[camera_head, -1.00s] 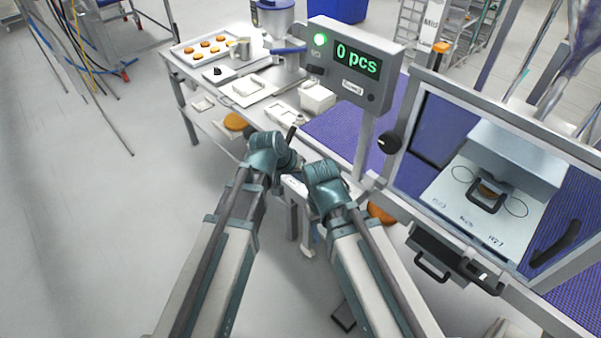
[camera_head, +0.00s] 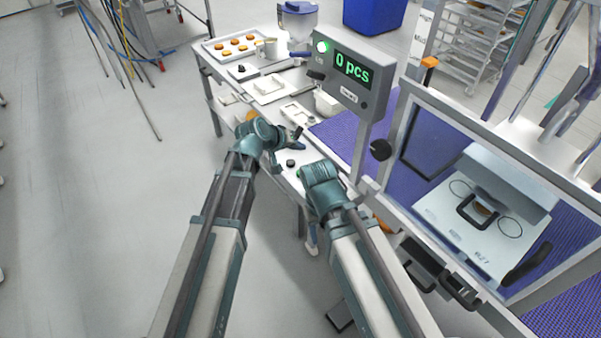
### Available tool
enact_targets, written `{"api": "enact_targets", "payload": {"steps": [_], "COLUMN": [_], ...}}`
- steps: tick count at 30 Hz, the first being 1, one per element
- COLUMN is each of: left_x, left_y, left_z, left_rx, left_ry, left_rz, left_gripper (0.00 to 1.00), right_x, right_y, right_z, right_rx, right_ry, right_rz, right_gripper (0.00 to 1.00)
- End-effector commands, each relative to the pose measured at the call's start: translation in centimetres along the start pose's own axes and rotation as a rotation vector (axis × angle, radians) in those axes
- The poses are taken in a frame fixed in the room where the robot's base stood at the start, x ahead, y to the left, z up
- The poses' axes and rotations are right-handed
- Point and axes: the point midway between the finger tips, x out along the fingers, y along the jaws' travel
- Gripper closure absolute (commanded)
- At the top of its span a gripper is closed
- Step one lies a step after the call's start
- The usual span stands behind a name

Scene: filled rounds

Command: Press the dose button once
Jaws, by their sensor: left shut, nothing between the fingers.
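The display box (camera_head: 368,75) reads "0 pcs", with a lit green lamp (camera_head: 322,46) at its upper left. A small dark round knob (camera_head: 291,163) stands on the pale table part between my two wrists, with a hint of green beside it. I cannot tell for sure whether this is the dose button. My left gripper (camera_head: 297,139) is shut and empty, its dark fingers just above and behind the knob in the picture, apart from it. My right arm ends lower right of the knob; its wrist hides the gripper.
A tray of round cookies (camera_head: 233,46), a hopper (camera_head: 297,22) and white moulds (camera_head: 271,88) are on the table at the back. A framed machine (camera_head: 487,210) stands at right beside a purple belt (camera_head: 330,134). Grey floor lies open at left.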

Motion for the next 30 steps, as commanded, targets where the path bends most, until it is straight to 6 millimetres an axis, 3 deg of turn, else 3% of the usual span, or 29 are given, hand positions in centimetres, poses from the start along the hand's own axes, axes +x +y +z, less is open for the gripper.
{"api": "enact_targets", "payload": {"steps": [21,30], "left_x": [5.7,6.0], "left_y": [-4.2,-4.4], "left_z": [4.2,4.4], "left_rx": [0.0,0.0], "left_ry": [-0.001,-0.001], "left_rz": [0.0,0.0], "left_gripper": [1.0,1.0], "right_x": [8.1,8.5], "right_y": [-0.8,-0.8], "right_z": [-0.5,-0.5], "right_rx": [0.0,0.0], "right_ry": [0.0,0.0], "right_rz": [0.0,0.0], "right_gripper": [0.48,0.48]}}
